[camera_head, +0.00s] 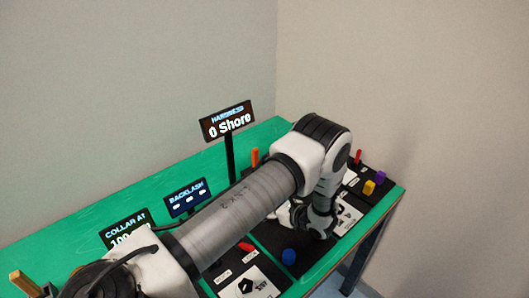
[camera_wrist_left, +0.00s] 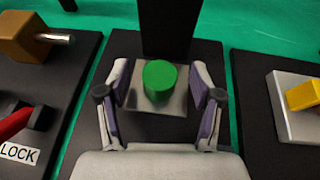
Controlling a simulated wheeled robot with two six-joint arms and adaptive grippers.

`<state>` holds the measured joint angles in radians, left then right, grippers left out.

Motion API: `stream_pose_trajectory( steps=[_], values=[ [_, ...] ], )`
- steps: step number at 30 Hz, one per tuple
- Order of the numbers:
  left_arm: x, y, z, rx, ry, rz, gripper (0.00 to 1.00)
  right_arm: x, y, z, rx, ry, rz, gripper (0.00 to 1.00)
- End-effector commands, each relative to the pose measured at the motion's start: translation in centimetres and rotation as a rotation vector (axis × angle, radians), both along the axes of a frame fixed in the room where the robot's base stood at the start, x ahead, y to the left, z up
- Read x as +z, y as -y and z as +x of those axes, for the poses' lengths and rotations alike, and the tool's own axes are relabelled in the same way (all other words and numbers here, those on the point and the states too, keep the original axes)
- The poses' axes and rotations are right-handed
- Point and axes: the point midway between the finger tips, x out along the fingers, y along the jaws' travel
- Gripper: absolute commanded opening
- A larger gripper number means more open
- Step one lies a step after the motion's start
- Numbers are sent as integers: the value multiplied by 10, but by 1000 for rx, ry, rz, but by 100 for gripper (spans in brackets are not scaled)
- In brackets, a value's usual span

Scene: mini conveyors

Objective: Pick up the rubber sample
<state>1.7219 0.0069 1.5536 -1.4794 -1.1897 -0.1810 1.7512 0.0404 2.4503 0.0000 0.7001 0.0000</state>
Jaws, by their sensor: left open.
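A short green cylinder (camera_wrist_left: 159,82), which I take to be the rubber sample, stands upright on a square grey plate (camera_wrist_left: 140,104) in the left wrist view. My left gripper (camera_wrist_left: 160,70) is open, with one finger on each side of the cylinder. Gaps show between the fingers and the cylinder. In the head view my left arm reaches over the table and hides the cylinder; its gripper is largely hidden there too. My right gripper is in neither view.
A dark post (camera_wrist_left: 168,28) rises just behind the plate. A HARDNESS sign (camera_head: 227,121) reads "0 Shore". A brown block with a metal pin (camera_wrist_left: 30,37) and a red lever (camera_wrist_left: 17,120) are to the left; a yellow block (camera_wrist_left: 304,95) on a pale plate is to the right.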

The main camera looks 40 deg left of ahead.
Motion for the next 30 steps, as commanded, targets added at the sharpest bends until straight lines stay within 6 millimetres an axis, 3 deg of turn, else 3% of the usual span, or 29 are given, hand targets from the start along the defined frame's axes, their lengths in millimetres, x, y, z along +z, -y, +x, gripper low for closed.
stream_pose_trajectory(
  steps=[3, 8, 10, 13, 14, 17, 18, 30],
  values=[
    [-4, -10, -1, 1, 0, 0, 65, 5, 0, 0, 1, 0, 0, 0],
    [-5, -10, 0, 0, 0, -1, 65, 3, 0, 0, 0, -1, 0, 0],
    [-5, -10, 0, 0, 0, -1, 48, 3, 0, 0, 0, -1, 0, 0],
    [-5, -10, 0, 0, 0, -1, 12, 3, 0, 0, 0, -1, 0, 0],
    [-5, -10, 0, 0, 0, -1, 6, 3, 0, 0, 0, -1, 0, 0],
    [-6, -10, -1, 0, 0, -1, 5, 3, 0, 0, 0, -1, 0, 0],
    [-6, -10, -1, 0, 0, -1, 0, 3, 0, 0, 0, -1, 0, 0],
    [3, -10, 0, 0, 0, -1, 0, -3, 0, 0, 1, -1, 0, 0]
  ],
)
